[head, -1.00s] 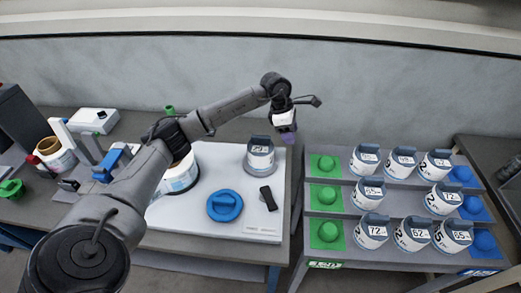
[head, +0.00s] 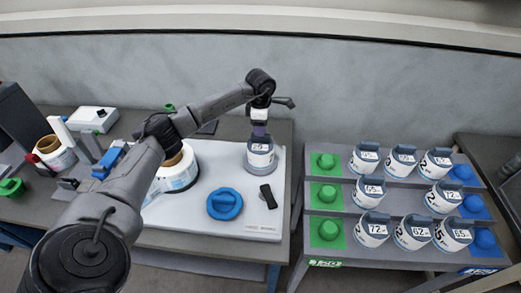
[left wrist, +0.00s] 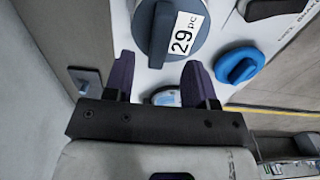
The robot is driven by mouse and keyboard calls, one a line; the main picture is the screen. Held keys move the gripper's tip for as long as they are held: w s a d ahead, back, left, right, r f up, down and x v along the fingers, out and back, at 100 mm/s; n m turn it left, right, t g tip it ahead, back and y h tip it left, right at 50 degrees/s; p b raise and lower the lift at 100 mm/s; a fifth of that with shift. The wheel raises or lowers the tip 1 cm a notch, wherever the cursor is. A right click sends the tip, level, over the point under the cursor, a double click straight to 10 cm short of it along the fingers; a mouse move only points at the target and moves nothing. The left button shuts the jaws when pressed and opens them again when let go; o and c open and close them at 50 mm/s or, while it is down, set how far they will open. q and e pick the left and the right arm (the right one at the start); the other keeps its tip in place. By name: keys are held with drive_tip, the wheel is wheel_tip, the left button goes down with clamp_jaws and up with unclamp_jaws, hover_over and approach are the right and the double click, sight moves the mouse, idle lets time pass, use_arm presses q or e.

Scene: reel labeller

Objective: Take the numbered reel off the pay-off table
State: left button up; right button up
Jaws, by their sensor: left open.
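The numbered reel (head: 261,160) stands upright at the back right of the white board (head: 235,238). It is grey-white with a dark grip bar on top. In the left wrist view, the reel (left wrist: 194,50) has a white label (left wrist: 181,34) reading "29 pc". My left gripper (head: 260,132) is right above the reel in the head view. In the left wrist view, its two purple fingers (left wrist: 160,72) are spread apart with nothing held between them. The reel's grip bar lies just beyond the fingertips. My right gripper is not in view.
A blue knobbed disc (head: 225,204) and a small black object (head: 268,196) lie near the reel. A large white roll (head: 181,176) stands to the left, partly behind my arm. A stepped rack (head: 408,262) on the right holds several numbered reels plus green and blue knobs.

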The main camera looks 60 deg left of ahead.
sight(260, 149)
use_arm(q)
drive_tip(key=shift+w+f, duration=0.1)
drive_tip(key=shift+f, duration=2.55)
clamp_jaws()
